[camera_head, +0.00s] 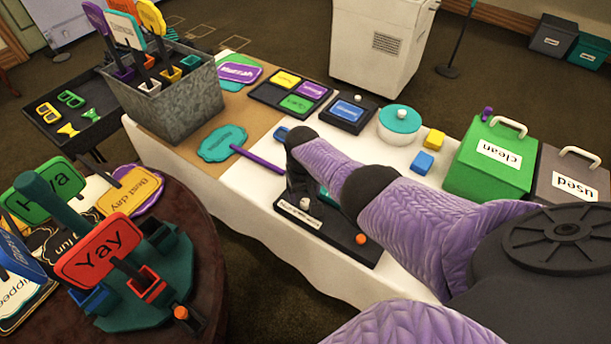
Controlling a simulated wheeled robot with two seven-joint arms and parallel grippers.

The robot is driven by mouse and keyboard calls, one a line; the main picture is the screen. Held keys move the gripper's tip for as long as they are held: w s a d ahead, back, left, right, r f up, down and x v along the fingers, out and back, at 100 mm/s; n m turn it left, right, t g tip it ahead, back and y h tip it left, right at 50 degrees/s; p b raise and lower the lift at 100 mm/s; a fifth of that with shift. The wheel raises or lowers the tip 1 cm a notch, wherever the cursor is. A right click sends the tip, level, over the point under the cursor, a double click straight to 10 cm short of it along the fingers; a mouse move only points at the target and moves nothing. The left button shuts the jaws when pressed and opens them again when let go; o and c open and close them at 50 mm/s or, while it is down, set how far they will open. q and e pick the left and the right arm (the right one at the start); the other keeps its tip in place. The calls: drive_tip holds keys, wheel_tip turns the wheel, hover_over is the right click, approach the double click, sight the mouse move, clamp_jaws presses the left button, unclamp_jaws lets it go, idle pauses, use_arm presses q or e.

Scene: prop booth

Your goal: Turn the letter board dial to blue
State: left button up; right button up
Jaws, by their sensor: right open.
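A dark board (344,247) lies on the white-covered table, with a pale lettered strip (298,214) along its front left edge, a small whitish knob (304,203) and an orange knob (361,239). It looks like the letter board. Which knob is the dial, and its colour setting, I cannot tell. My right gripper (301,192) points down over the board's left part, close behind the whitish knob. It is open, with nothing seen in it. My right arm hides the board's back part. My left gripper is out of view.
A teal paddle sign (222,144) with a purple handle lies left of the gripper. A round table (205,265) with signs is at left.

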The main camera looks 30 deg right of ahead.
sight(304, 202)
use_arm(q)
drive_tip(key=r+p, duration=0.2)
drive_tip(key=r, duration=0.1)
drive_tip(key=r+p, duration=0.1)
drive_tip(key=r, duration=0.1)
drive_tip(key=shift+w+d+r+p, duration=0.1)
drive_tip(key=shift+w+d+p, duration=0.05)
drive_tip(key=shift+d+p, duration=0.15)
use_arm(e)
wheel_tip(304, 202, up, 7)
